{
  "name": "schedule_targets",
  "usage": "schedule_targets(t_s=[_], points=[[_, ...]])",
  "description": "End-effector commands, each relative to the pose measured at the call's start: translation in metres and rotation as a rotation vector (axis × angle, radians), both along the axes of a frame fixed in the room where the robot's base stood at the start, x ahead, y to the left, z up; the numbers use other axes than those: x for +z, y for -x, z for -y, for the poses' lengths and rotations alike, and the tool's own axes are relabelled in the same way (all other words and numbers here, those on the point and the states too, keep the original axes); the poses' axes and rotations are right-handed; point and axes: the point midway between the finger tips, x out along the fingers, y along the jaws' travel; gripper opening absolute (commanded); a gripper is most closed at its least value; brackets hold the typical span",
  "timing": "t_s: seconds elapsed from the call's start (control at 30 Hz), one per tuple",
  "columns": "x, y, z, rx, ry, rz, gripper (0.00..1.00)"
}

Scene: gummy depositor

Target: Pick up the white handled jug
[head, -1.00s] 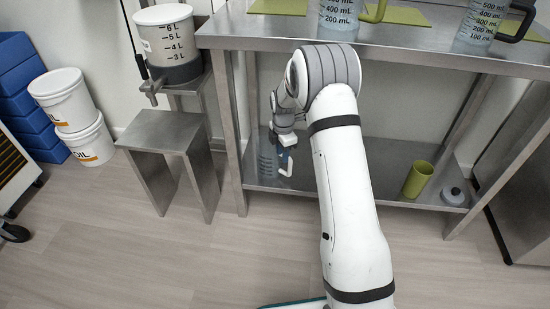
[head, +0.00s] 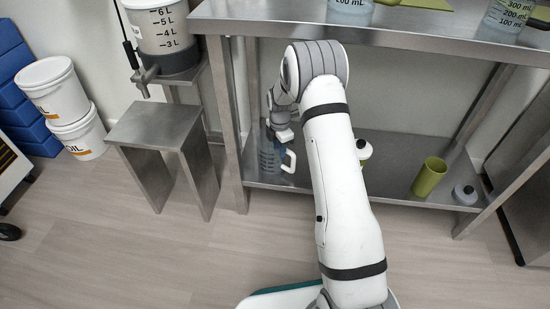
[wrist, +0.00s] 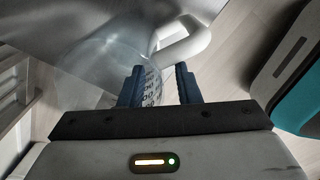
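The clear jug with the white handle stands on the lower metal shelf at its left end. In the head view its body (head: 267,162) is partly hidden by my gripper, and its handle (head: 290,161) shows to the right. My gripper (head: 281,149) is down at the jug's upper part. In the wrist view the clear jug body (wrist: 105,62) lies beyond the fingers, with printed marks showing between them. The white handle (wrist: 190,42) curves just past the fingertips. My gripper (wrist: 160,70) is open, its two blue fingers apart. Whether they touch the jug cannot be told.
The upper table (head: 290,25) overhangs the shelf (head: 395,150). A green cup (head: 430,177) and a grey, white-topped container (head: 465,194) stand right on the shelf. A metal stand (head: 155,125) is left of the table leg.

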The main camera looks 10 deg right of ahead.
Motion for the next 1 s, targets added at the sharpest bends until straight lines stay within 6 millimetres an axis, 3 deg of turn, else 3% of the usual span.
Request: schedule_targets(t_s=[0.03,0.1,0.37,0.73,1.0], points=[[-0.013,0.0,0.001,-0.001,0.0,-0.001,0.3],[-0.022,0.0,0.001,-0.002,0.0,0.0,0.3],[-0.024,0.0,0.002,-0.004,0.0,0.001,0.3],[-0.024,0.0,0.002,-0.004,0.0,0.001,0.01],[-0.024,0.0,0.003,-0.005,0.0,0.001,0.0]])
